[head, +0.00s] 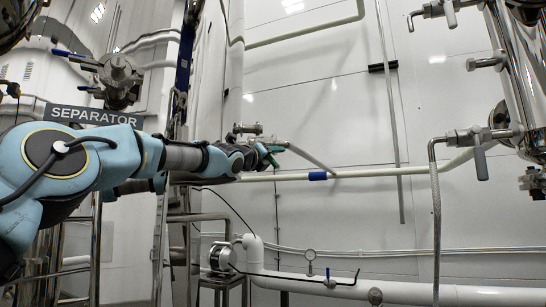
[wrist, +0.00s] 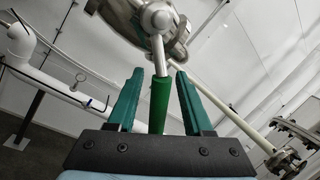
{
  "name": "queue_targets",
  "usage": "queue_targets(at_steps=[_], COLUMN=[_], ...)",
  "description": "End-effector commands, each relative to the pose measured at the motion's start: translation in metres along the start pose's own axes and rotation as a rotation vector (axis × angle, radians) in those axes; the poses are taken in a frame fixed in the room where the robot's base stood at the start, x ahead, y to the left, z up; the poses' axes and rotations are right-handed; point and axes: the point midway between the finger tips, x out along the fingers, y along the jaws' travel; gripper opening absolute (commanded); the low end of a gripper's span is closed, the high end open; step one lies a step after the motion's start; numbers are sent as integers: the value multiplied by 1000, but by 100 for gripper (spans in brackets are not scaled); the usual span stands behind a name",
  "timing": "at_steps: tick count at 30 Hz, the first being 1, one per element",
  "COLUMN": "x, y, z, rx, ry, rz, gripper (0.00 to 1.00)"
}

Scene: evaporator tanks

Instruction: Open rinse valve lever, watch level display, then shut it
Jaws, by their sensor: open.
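In the wrist view, the green-handled valve lever (wrist: 159,105) hangs from a metal valve body (wrist: 155,18) at the top. My gripper (wrist: 160,74) is open, with one teal finger on each side of the green handle. Gaps show between the handle and both fingers, so it is not gripped. In the head view, my gripper (head: 269,156) is at the end of my outstretched arm near the wall piping, with a metal fitting (head: 247,128) just above it. The lever is hard to make out there. I cannot identify a level display in either view.
A SEPARATOR sign (head: 94,116) hangs behind my arm at left. A steel tank (head: 525,75) with grey-handled valves stands at right. A white pipe (head: 390,172) with a blue band crosses the wall. A small round gauge (head: 310,254) sits on low piping.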

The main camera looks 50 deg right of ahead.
Motion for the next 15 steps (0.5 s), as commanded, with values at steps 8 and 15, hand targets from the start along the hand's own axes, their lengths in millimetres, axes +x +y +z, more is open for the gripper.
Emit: queue_targets(at_steps=[8, 15], x=[-23, -67], y=[2, 2], z=[-2, -1], rx=[3, 4], ry=[-2, -2], rz=[0, 1], gripper=[51, 51])
